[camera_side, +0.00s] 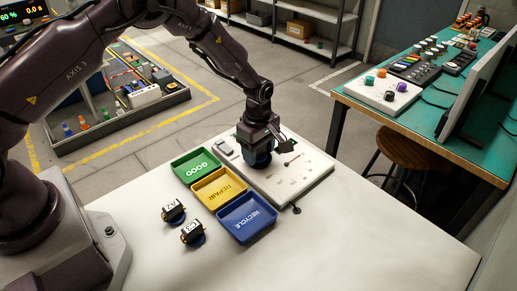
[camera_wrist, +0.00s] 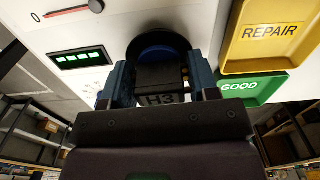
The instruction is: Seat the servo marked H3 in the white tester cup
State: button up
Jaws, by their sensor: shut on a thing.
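My gripper (camera_side: 262,150) is low over the far left part of the white tester panel (camera_side: 310,183). In the wrist view, my gripper's blue fingers (camera_wrist: 158,78) are shut on the sides of a black servo marked H3 (camera_wrist: 160,98). A round blue part (camera_wrist: 157,53) shows just past the servo, inside a dark ring or shadow. The cup is largely hidden by the servo and gripper, so I cannot tell whether the servo is seated or just above it. The panel also has a gauge with a red needle (camera_wrist: 68,14) and a lit green display (camera_wrist: 82,57).
Green GOOD (camera_side: 193,165), yellow REPAIR (camera_side: 219,188) and blue RECYCLE (camera_side: 247,217) trays stand left of the tester, empty. Two other servos, one here (camera_side: 174,210) and one here (camera_side: 192,232), stand on the white table. The table's front right is clear.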

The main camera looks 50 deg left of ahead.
jog(key=o, duration=1)
jog(key=shift+r, duration=2.5)
jog(key=shift+r, duration=0.1)
jog(key=shift+r, duration=1.9)
